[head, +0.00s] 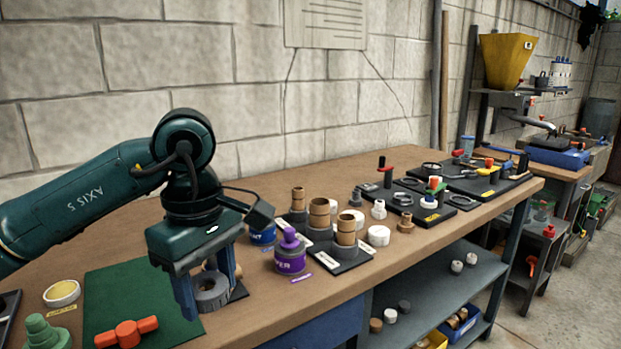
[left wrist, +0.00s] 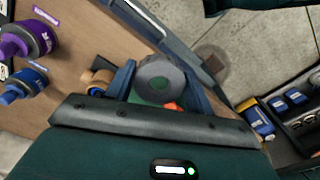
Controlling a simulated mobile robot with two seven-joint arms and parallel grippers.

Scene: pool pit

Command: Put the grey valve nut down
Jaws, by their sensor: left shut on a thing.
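The grey valve nut (head: 213,300) is a thick ring, held between the two blue fingers of my left gripper (head: 210,292). The gripper points down over the wooden bench, near the right edge of a green mat (head: 105,285). I cannot tell whether the nut touches the surface below. My right gripper is not in view.
A red valve handle (head: 127,333) lies on the mat. Brass fittings (head: 319,213) stand on a dark board beyond. A tan fitting (left wrist: 97,82) is close beside the gripper.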

